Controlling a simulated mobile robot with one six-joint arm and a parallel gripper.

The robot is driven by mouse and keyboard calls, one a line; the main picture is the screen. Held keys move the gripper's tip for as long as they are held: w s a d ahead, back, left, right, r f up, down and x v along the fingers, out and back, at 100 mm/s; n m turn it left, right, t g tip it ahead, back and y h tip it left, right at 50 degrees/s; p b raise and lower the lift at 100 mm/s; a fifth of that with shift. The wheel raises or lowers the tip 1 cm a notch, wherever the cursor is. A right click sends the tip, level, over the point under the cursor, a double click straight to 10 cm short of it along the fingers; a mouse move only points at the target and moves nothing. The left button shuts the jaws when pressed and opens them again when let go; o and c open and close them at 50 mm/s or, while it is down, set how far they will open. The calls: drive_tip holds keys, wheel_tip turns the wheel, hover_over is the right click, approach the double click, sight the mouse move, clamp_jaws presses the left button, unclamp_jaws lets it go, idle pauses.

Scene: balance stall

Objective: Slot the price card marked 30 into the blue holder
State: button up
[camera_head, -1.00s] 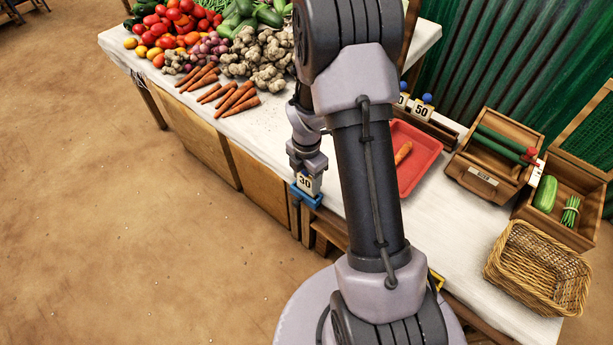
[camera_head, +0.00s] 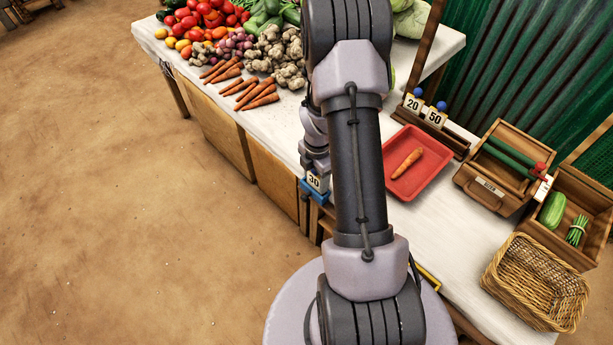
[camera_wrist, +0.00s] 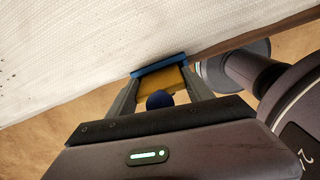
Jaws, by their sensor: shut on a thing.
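The price card marked 30 (camera_head: 314,181) is upright in my gripper (camera_head: 315,171), at the table's front edge. The blue holder (camera_head: 313,194) is directly below the card, and the card's lower edge meets or overlaps it. In the wrist view my gripper (camera_wrist: 160,88) is shut on the card, with a finger at each side. The card's yellow-brown face (camera_wrist: 165,80) and blue knob (camera_wrist: 159,100) show between the fingers. The blue holder (camera_wrist: 158,65) lies just past the card. I cannot tell how deep the card sits in the slot.
A wooden rack (camera_head: 453,144) holds cards marked 20 (camera_head: 412,103) and 50 (camera_head: 435,117). A red tray (camera_head: 427,178) with a carrot, wooden boxes (camera_head: 490,196) and a wicker basket (camera_head: 530,285) stand to the right. Vegetables fill the table's far end.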

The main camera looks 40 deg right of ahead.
drive_tip(key=o, duration=1.4)
drive_tip(key=shift+o, duration=0.3)
drive_tip(key=shift+o, duration=1.4)
drive_tip(key=shift+r+p, duration=2.85)
drive_tip(key=shift+r, duration=0.65)
